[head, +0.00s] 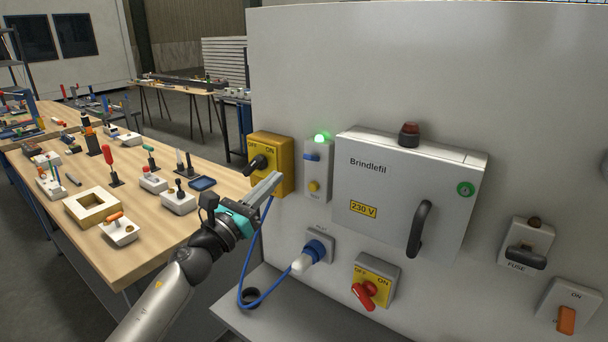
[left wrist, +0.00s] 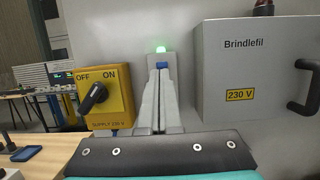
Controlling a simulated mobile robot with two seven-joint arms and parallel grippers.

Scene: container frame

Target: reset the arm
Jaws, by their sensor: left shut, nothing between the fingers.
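My right gripper is not in view.
A grey Brindlefil cabinet (head: 380,180) with a black handle stands out from the panel. A wooden table (head: 152,224) with several tools lies at the left.

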